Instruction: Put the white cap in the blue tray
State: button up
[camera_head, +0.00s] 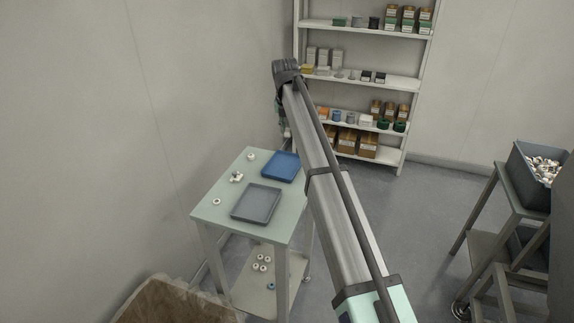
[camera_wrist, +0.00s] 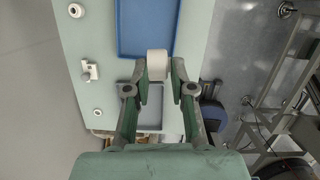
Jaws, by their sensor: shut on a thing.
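My gripper (camera_wrist: 158,78) is shut on the white cap (camera_wrist: 157,61), a short white cylinder between the fingertips in the wrist view. The blue tray (camera_wrist: 131,25) lies just beyond the fingertips in that view, and the held cap overlaps its lower right edge in the picture. The height of the cap above the table cannot be told. In the head view the blue tray (camera_head: 280,167) is at the back right of the pale green table (camera_head: 224,214) and looks empty. My arm hides the held cap there.
A grey tray (camera_head: 256,204) lies in front of the blue one. Two white ring-like parts (camera_head: 216,202) (camera_head: 250,156) and a small white fitting (camera_head: 237,177) stand along the table's left side. Shelving (camera_head: 400,84) is behind; a grey bin (camera_head: 525,177) stands at right.

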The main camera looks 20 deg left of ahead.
jog(key=s+p+x, duration=0.1)
jog(key=x, duration=0.4)
jog(key=s+p+x, duration=0.1)
jog(key=x, duration=0.4)
jog(key=s+p+x, duration=0.1)
jog(key=x, duration=0.4)
jog(key=shift+d+f, duration=0.25)
jog(key=shift+f, duration=0.45)
jog(key=shift+f, duration=0.15)
jog(key=o, duration=0.4)
jog(key=b+v, duration=0.2)
jog(key=v, duration=1)
